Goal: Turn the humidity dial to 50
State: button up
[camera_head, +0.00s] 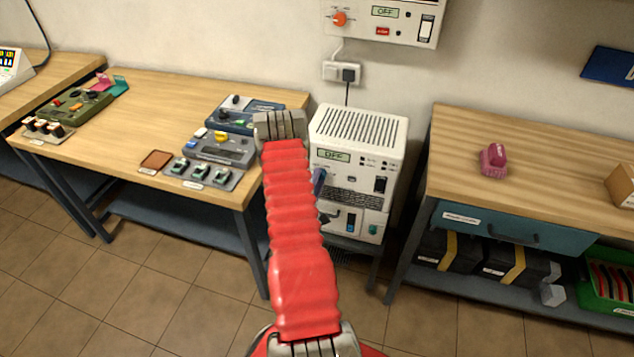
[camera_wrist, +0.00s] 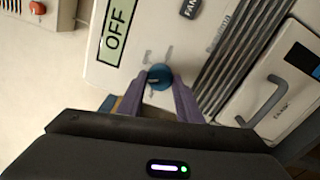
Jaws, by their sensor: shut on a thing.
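A blue dial (camera_wrist: 159,75) sits on the front of a white unit (camera_head: 360,128) with a vented top. My gripper (camera_wrist: 157,84) is shut on this dial, with one purple-grey finger on each side of it. The dial's blue edge also shows beside my red arm in the head view (camera_head: 319,181). The unit's display (camera_wrist: 116,31) reads OFF. The marks around the dial are too small to read, so I cannot tell its setting.
A second white unit with an orange knob (camera_head: 339,18) hangs on the wall above. A wooden bench with control boxes (camera_head: 220,147) stands at left. Another bench (camera_head: 570,167) at right bears a pink object (camera_head: 493,160). A handle (camera_wrist: 262,101) protrudes near my gripper.

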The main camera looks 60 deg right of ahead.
jog(key=shift+w+f+n, duration=0.1)
jog(key=shift+f+n, duration=0.05)
jog(key=shift+n, duration=0.15)
jog(key=o, duration=1)
jog(key=shift+o, duration=0.2)
jog(key=s+a, duration=0.2)
jog(key=a, duration=1.1)
jog(key=shift+s+a, duration=0.15)
jog(key=shift+a, duration=0.2)
